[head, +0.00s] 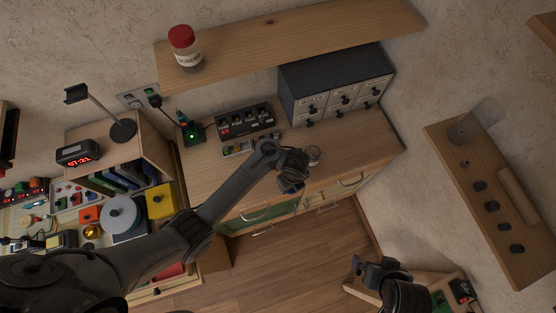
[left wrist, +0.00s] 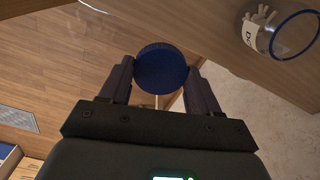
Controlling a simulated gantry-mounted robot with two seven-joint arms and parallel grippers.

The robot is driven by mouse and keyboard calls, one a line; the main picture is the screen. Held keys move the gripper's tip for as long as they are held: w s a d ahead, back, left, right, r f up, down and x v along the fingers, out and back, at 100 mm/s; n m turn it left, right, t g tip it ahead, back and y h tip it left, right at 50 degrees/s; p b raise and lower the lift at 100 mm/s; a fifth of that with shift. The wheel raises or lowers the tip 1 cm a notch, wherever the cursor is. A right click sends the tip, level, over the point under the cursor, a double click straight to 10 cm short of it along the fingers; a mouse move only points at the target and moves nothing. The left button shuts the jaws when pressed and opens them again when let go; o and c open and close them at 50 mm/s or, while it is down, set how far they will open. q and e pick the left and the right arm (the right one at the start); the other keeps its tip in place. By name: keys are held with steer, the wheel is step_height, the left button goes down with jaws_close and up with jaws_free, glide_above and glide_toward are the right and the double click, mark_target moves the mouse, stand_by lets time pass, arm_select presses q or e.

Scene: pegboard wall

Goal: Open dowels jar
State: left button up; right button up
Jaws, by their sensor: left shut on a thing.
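The dowels jar (left wrist: 256,32) is clear, with a partly visible white label, pale dowels inside and a blue rim with no lid on it. In the head view the jar (head: 314,154) stands on the wooden desk by its front edge. My left gripper (left wrist: 160,78) is shut on the round blue lid (left wrist: 160,69), apart from the jar. In the head view my left gripper (head: 290,180) is just in front of the jar, and the lid is hard to make out. My right gripper (head: 371,266) is low at the right; its jaw opening is unclear.
A black drawer cabinet (head: 330,88) and a dark tool rack (head: 246,119) stand at the desk's back. A red-capped screws jar (head: 187,55) sits on the upper shelf (head: 290,32). A right-hand shelf (head: 476,170) holds a clear cup. Open floor lies before the desk.

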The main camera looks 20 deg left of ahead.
arm_select(q)
steer(key=b, duration=0.2)
glide_above(273, 181)
step_height(273, 181, down, 5)
steer(key=shift+w+a, duration=0.1)
steer(key=shift+w, duration=0.05)
steer(key=shift+f+b, duration=0.75)
steer(key=shift+f, duration=1.2)
steer(key=shift+f, duration=0.1)
steer(key=shift+f, duration=0.1)
steer(key=o, duration=1.1)
steer(key=shift+o, duration=0.3)
